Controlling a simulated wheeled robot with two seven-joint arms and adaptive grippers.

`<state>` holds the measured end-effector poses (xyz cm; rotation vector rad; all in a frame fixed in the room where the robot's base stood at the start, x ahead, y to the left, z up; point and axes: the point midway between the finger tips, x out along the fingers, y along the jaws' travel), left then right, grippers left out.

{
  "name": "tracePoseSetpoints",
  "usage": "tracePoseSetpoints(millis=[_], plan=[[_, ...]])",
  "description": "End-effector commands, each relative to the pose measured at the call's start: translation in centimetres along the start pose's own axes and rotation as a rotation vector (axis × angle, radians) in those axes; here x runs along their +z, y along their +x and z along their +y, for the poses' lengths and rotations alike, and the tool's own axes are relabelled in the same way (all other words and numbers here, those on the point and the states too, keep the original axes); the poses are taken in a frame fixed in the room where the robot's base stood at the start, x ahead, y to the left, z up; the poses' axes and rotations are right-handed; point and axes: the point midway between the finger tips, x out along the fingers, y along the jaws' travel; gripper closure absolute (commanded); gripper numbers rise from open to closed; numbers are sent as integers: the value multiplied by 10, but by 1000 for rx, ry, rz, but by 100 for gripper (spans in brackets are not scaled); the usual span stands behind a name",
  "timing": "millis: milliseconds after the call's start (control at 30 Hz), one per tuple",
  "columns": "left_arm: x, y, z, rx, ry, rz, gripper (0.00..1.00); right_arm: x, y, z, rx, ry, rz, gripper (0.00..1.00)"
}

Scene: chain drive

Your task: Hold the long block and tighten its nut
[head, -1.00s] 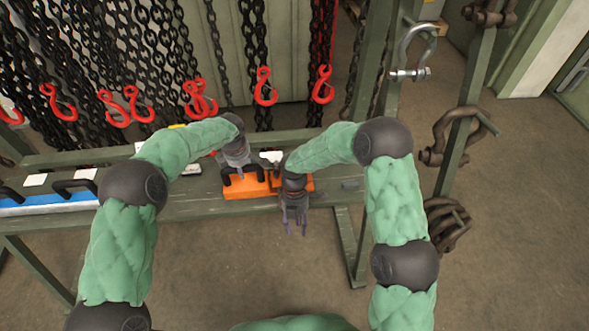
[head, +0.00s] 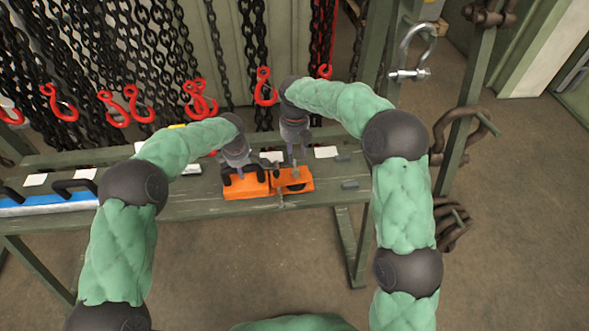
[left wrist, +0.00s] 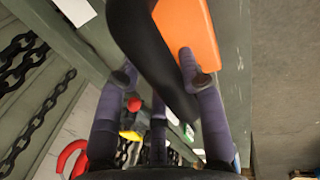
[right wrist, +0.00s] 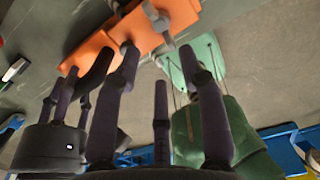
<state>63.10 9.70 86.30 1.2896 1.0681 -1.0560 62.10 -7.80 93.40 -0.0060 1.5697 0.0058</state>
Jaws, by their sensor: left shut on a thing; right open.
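The long orange block (head: 246,189) lies on the green bench, with a black handle on its left part. My left gripper (head: 241,170) is shut on that handle; in the left wrist view the handle (left wrist: 150,50) runs between its fingers (left wrist: 158,78). A grey bolt with its nut (head: 281,198) stands at the block's right part; it also shows in the right wrist view (right wrist: 157,20). My right gripper (head: 297,160) is open above the right part of the block. In the right wrist view its fingers (right wrist: 160,60) are spread below the bolt, apparently not gripping it.
A blue and white block with black handles (head: 60,202) lies at the bench's left. White cards (head: 325,152) and a small grey piece (head: 349,185) lie on the bench (head: 190,205). Chains with red hooks (head: 264,86) hang behind. Shackles (head: 411,55) hang on the right frame.

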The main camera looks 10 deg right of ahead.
Motion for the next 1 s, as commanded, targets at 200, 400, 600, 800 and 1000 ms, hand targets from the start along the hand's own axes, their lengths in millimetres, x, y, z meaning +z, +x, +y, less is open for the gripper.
tracePoseSetpoints(millis=[200,400,600,800,1000], plan=[[0,1,-1,-2,1,0,100,-1,43,0,-1,1,6,59],[0,1,-1,-2,1,0,100,-1,75,0,0,2,4,59],[0,1,-1,-2,1,0,100,-1,92,0,0,3,3,59],[0,1,-1,-2,1,0,100,0,96,0,0,2,0,59],[0,1,-1,-2,1,0,100,0,96,0,0,2,1,70]])
